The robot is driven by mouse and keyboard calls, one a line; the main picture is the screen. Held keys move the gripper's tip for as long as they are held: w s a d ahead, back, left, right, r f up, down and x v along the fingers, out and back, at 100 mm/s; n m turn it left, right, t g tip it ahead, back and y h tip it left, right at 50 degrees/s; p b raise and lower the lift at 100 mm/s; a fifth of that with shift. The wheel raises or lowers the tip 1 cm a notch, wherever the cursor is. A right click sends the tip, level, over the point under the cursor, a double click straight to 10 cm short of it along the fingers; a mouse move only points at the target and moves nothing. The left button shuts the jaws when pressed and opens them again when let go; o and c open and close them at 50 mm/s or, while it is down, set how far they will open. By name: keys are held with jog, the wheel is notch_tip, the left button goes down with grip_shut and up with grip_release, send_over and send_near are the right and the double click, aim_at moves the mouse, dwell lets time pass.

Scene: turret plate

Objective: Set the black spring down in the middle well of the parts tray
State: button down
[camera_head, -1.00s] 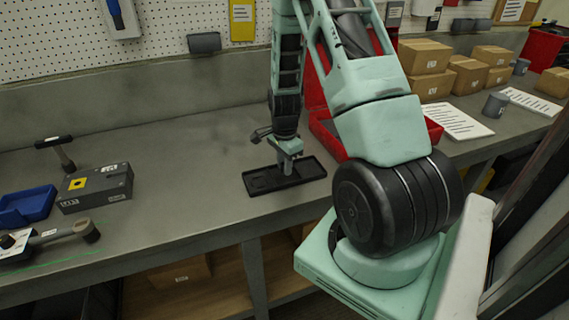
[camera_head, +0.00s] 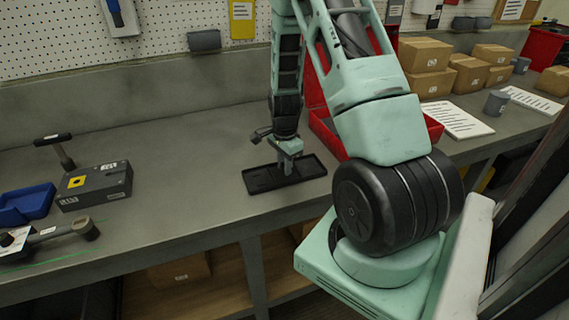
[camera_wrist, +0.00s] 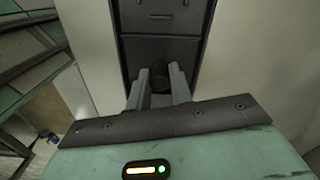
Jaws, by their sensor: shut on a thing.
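The black parts tray (camera_head: 262,186) lies on the grey bench, below my gripper (camera_head: 287,170). In the wrist view the tray (camera_wrist: 160,50) runs up from the fingers, with dividers across it. My gripper (camera_wrist: 160,82) points down over the tray's middle part, its two grey fingers shut on the black spring (camera_wrist: 159,70). The spring is a small dark round shape between the fingertips. The fingers hide much of it, and I cannot tell whether it touches the well floor. In the head view the spring is too small or hidden to make out.
A red bin (camera_head: 322,128) stands just behind and right of the tray. A dark box (camera_head: 97,187), a blue bin (camera_head: 27,205) and hand tools lie at the left. Cardboard boxes (camera_head: 425,57) stand at the far right. The bench left of the tray is clear.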

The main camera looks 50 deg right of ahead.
jog(key=shift+f, duration=0.35)
dwell(0.3)
jog(key=c, duration=1.2)
grip_release()
jog(key=shift+o, duration=0.2)
jog(key=shift+r, duration=0.15)
notch_tip(320, 180, up, 17)
jog(key=b, duration=0.2)
jog(key=shift+r+b, duration=0.2)
jog(key=shift+b, duration=0.15)
